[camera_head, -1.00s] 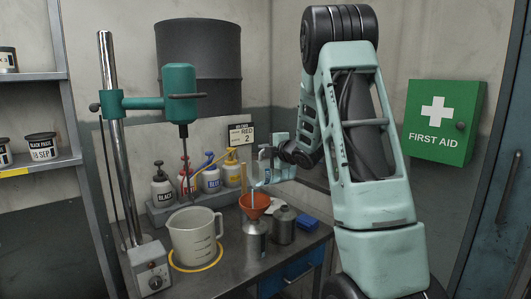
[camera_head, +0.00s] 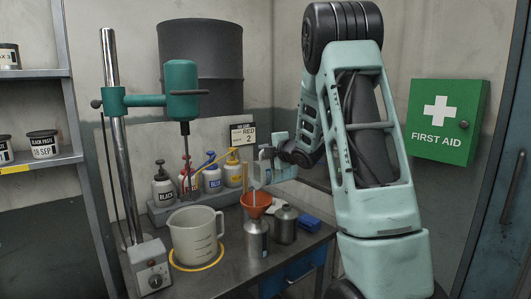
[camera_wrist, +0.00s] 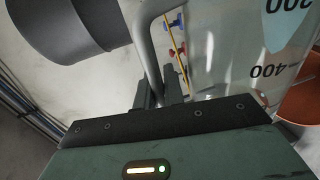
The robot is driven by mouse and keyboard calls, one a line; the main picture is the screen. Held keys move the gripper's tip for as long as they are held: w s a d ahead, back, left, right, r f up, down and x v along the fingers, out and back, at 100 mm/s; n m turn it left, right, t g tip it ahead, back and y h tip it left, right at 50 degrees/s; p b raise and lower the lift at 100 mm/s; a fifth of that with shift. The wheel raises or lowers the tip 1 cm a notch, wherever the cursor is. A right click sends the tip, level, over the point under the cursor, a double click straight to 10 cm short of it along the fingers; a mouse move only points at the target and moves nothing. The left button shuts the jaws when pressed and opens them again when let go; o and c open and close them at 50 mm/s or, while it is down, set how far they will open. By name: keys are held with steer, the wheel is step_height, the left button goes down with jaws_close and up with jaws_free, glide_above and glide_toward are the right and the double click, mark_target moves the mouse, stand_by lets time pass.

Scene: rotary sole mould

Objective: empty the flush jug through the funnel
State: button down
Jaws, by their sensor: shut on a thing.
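My gripper (camera_wrist: 160,92) is shut on the handle of the clear flush jug (camera_wrist: 225,50), which has printed marks and a pale blue patch inside. In the head view the jug (camera_head: 265,165) is tilted above the orange funnel (camera_head: 255,204), and my gripper (camera_head: 278,155) is at its right side. A thin pale blue streak runs from the jug down into the funnel. The funnel sits in the neck of a metal can (camera_head: 256,240). Part of the funnel (camera_wrist: 300,105) shows at the right edge of the wrist view. The liquid level in the jug is unclear.
A large white measuring jug (camera_head: 195,238) stands in a yellow ring under the green mixer (camera_head: 180,80). Several pigment bottles (camera_head: 211,178) stand in a rack behind.

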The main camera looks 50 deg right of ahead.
steer(key=shift+w+a+r+n+h+b, duration=0.2)
steer(key=shift+a+n+b, duration=0.5)
steer(key=shift+b, duration=0.9)
steer(key=shift+w+a+r+n+h+b, duration=0.15)
steer(key=shift+a+n+b, duration=0.25)
steer(key=shift+a+b, duration=0.85)
steer(key=shift+w+d+b, duration=0.15)
steer(key=shift+d+b, duration=0.05)
steer(key=shift+b, duration=0.4)
stand_by(0.9)
